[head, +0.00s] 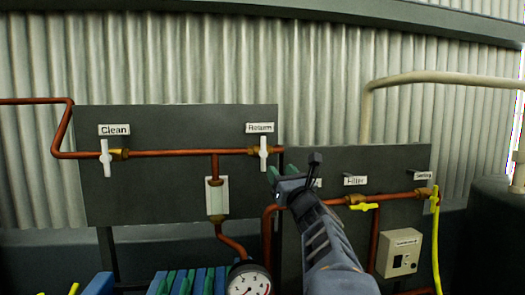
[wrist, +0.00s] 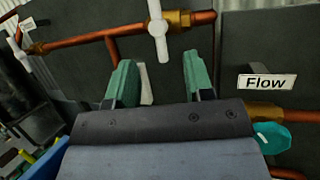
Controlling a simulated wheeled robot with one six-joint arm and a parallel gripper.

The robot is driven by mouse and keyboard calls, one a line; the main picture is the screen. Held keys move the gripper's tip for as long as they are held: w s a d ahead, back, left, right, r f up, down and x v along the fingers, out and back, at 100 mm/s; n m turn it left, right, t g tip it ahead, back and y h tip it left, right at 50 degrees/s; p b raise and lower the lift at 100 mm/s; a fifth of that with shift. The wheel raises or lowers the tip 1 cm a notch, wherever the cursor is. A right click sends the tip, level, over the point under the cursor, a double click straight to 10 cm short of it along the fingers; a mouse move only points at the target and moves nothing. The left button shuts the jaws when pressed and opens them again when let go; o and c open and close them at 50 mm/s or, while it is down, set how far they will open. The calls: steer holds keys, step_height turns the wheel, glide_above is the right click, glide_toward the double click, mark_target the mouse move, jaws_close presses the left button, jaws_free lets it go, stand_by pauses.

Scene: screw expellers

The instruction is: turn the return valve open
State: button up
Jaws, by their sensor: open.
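The return valve has a white lever handle (head: 263,153) on a brass body, under the "Return" label (head: 260,127). The handle stands upright, crosswise to the copper pipe (head: 190,153). In the wrist view the white handle (wrist: 157,28) shows at the top centre, its upper end cut off by the frame. My gripper (head: 272,174) is just below and slightly right of the handle in the head view. In the wrist view its two green fingers (wrist: 159,72) are apart with nothing between them, and the handle appears just beyond their tips. I see no contact.
The "Clean" valve has a white upright handle (head: 106,158) at left. A white flow gauge (head: 217,196) hangs below the pipe. The "Flow" label (wrist: 267,82) and a teal handle (wrist: 272,137) are to the right. Yellow handles (head: 364,207) and a dial (head: 249,281) are lower down.

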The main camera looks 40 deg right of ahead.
mark_target(264, 152)
steer(key=p+x, duration=0.4)
steer(key=x, duration=0.8)
steer(key=shift+w+a+f, duration=0.1)
jaws_close()
